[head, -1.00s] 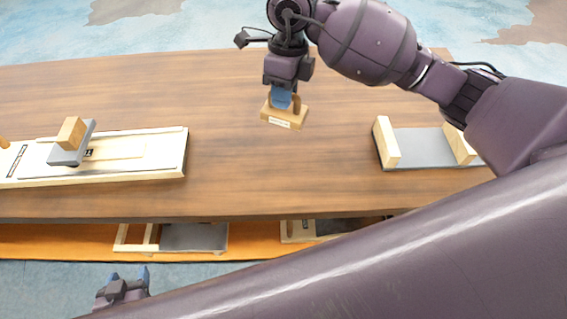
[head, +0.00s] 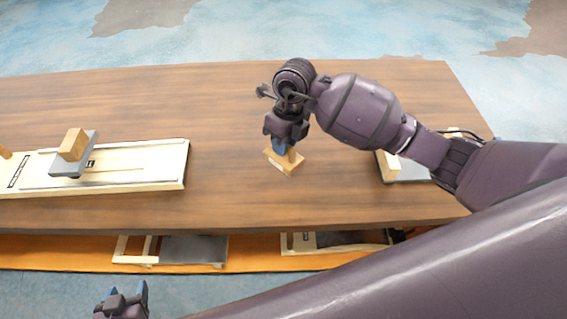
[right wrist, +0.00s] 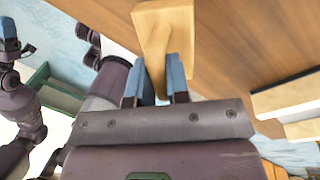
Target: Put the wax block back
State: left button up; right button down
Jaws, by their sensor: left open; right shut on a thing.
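The wax block (head: 283,161), a small pale wooden block with a upright peg handle, is in my right gripper (head: 285,144). The gripper is shut on the handle and the block hangs below, over the middle of the table near its front half. Whether it touches the tabletop I cannot tell. In the right wrist view the block (right wrist: 178,35) shows beyond the blue fingertips (right wrist: 157,80). My left gripper (head: 124,291) is open and empty, low in front of the table at the left.
A long pale board (head: 140,165) lies on the table (head: 230,105) at the left, carrying a grey plate with a wooden block (head: 73,144). A grey tray with wooden ends (head: 410,172) is at the right, partly behind my arm. Wooden frames (head: 135,250) sit on the lower shelf. The table's centre is clear.

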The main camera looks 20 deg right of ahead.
notch_tip(320, 180, down, 4)
jog(key=shift+f, duration=2.05)
jog(key=shift+f+b, duration=0.15)
jog(key=shift+b, duration=0.15)
jog(key=c, duration=1.1)
grip_release()
